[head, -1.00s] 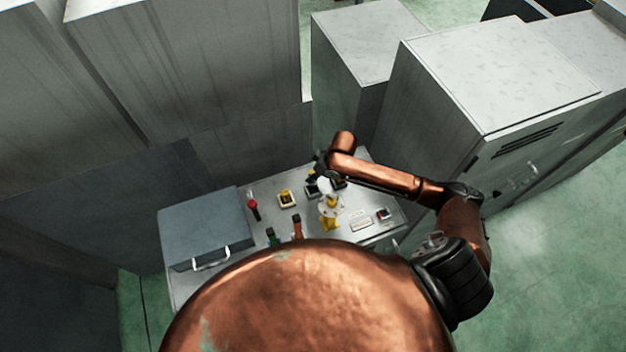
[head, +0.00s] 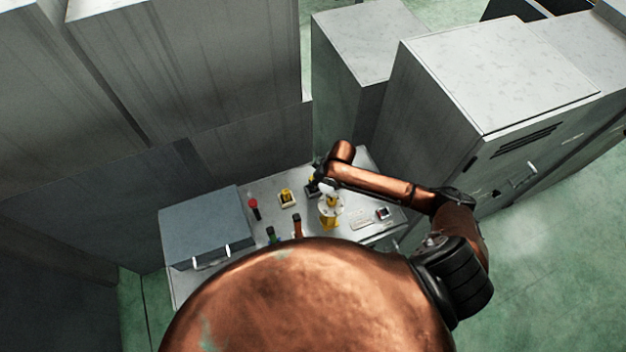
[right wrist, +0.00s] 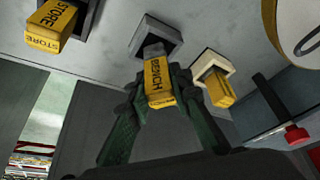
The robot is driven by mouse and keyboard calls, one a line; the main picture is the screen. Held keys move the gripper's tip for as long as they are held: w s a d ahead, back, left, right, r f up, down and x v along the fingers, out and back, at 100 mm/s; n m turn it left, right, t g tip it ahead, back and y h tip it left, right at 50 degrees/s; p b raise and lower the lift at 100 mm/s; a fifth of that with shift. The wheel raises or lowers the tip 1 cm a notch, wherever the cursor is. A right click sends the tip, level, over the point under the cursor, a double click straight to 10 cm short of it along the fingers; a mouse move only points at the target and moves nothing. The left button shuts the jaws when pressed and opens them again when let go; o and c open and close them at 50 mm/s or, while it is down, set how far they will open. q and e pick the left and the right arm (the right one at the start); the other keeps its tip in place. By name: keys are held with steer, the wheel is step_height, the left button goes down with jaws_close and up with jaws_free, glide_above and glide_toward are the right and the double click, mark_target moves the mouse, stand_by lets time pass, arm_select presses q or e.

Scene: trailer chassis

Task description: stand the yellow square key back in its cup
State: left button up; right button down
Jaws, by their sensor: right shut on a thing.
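In the right wrist view my right gripper (right wrist: 158,92) has its green fingers closed on a yellow square key (right wrist: 158,80) marked BENCH. The key's grey end (right wrist: 153,50) lies in line with the opening of a dark square cup (right wrist: 172,28). I cannot tell how deep it sits in the cup. In the head view my right gripper (head: 322,186) is over the panel, and my arm hides most of the key. A dark cup (head: 311,185) shows beside the gripper.
A yellow block marked STORE (right wrist: 52,25) stands in another dark cup at left. A cream cup (right wrist: 208,65) holds a yellow block at right. A yellow stand with a white disc (head: 330,209) is close by. A red-topped knob (head: 253,204) and a grey box (head: 205,225) are left.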

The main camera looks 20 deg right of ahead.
steer(key=c, duration=1.7)
jaws_free()
steer(key=shift+c, duration=0.2)
steer(key=shift+r, duration=0.35)
steer(key=b+v, duration=0.1)
steer(key=v, duration=1.1)
steer(key=shift+r, duration=0.25)
